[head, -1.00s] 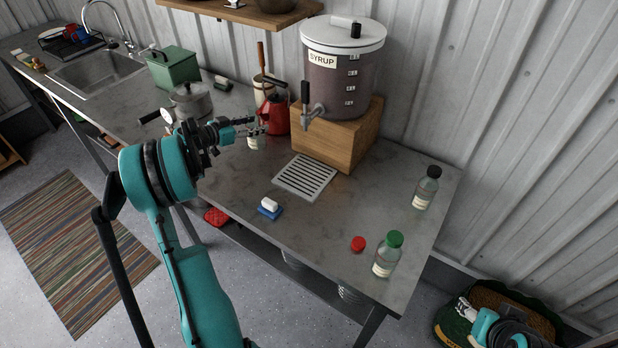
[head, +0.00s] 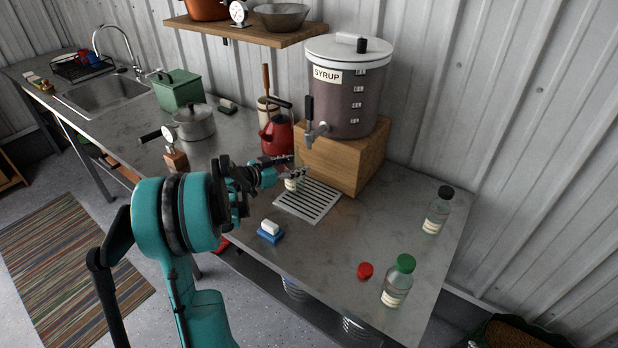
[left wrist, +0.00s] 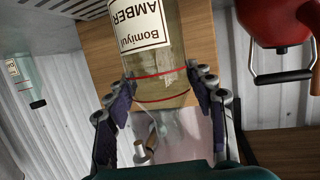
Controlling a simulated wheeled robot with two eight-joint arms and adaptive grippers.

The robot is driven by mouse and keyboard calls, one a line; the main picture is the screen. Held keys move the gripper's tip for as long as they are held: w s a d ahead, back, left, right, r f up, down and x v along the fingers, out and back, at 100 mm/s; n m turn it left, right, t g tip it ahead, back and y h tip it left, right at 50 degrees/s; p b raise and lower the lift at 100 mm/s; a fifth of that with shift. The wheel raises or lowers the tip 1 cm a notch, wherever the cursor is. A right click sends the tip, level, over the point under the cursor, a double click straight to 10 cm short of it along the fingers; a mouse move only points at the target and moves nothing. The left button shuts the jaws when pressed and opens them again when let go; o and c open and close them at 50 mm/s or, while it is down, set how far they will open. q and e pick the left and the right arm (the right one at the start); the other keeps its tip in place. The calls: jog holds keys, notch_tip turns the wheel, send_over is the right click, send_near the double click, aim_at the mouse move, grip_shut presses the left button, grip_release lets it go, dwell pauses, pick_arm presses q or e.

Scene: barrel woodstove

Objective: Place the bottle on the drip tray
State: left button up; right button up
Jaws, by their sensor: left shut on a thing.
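My left gripper (head: 296,173) is shut on a clear bottle (head: 291,184) at the back left corner of the drip tray (head: 318,213). In the left wrist view the fingers (left wrist: 165,88) grip the bottle (left wrist: 158,60) from both sides. Its label reads "Bomiyul AMBER" and appears upside down there. The bottle's base is cut off at the top. The slotted drip tray (left wrist: 88,9) shows beside it. I cannot tell whether the base touches anything. The right gripper is not in view.
The syrup dispenser (head: 347,90) stands on a wooden block (head: 350,158) behind the tray, with its tap nearby. A red kettle (head: 277,137) is just behind the gripper.

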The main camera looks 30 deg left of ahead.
pick_arm(q)
jog(key=shift+d, duration=0.6)
jog(key=d, duration=0.1)
jog(key=d+f+b, duration=0.1)
jog(key=d+b, duration=0.1)
jog(key=d, duration=0.1)
jog(key=shift+w+d+f, duration=0.1)
jog(key=shift+w+f, duration=0.1)
jog(key=shift+f, duration=0.2)
jog(key=o, duration=1.5)
